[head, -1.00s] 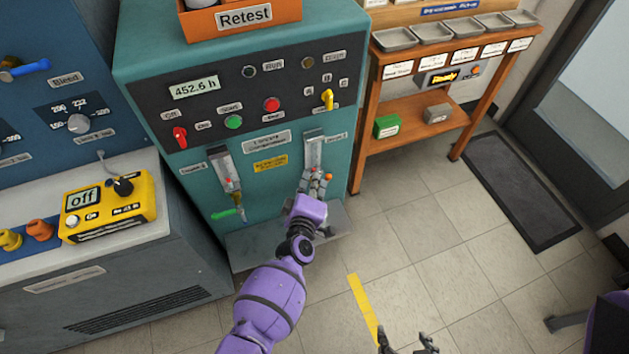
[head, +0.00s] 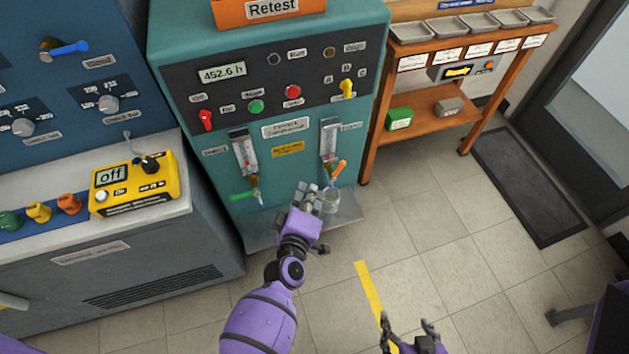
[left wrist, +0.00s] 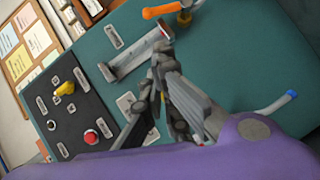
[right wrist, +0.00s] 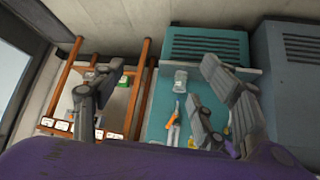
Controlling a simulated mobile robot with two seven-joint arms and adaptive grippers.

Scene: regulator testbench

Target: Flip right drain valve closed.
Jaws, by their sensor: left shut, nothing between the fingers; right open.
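The right drain valve has an orange handle (head: 339,169) under the right gauge tube (head: 330,138) on the teal cabinet. The handle slants up to the right in the head view. It also shows in the left wrist view (left wrist: 162,10) and the right wrist view (right wrist: 177,111). The left drain valve's green handle (head: 243,196) lies nearly level. My left gripper (head: 308,196) is shut and empty, below and left of the orange handle, apart from it. It fills the middle of the left wrist view (left wrist: 163,62). My right gripper (head: 408,330) is open and empty, low over the floor.
A clear jar (head: 330,201) stands on the cabinet's grey ledge (head: 349,210) below the right valve, close to my left gripper. A wooden shelf (head: 432,122) stands to the right. A yellow box (head: 135,188) sits on the left bench. The floor ahead is clear.

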